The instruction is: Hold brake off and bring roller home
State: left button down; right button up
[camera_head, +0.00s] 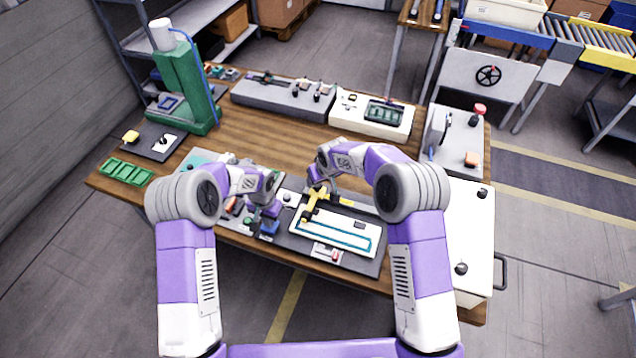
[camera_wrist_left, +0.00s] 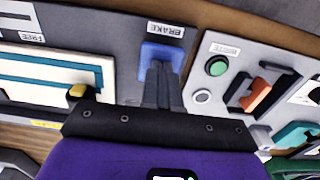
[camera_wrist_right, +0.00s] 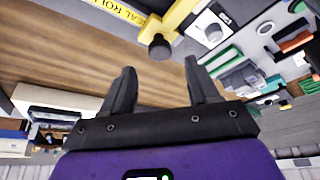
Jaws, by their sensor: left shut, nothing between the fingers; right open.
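The blue brake pad (camera_head: 269,229) lies at the left end of the dark panel. It also shows in the left wrist view (camera_wrist_left: 165,54), beside its BRAKE label. My left gripper (camera_wrist_left: 160,70) is shut and empty, its fingertips at the pad; pressing depth cannot be told. The yellow roller arm (camera_head: 313,205) stands over the left part of the white plate with the blue track. In the right wrist view, the yellow arm (camera_wrist_right: 180,15) carries a black knob (camera_wrist_right: 160,48). My right gripper (camera_wrist_right: 161,72) is open and empty, just short of the knob, which is apart from its fingers.
The white plate (camera_head: 335,228) has a blue-outlined track. A panel with a green button (camera_wrist_left: 217,66) and a red-orange switch (camera_wrist_left: 257,95) adjoins the brake. A white box (camera_head: 468,235) stands right. Bare wood (camera_head: 275,140) lies behind; a green fixture (camera_head: 185,90) stands back left.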

aim_at(312, 201)
jog(key=shift+x, duration=2.65)
grip_shut()
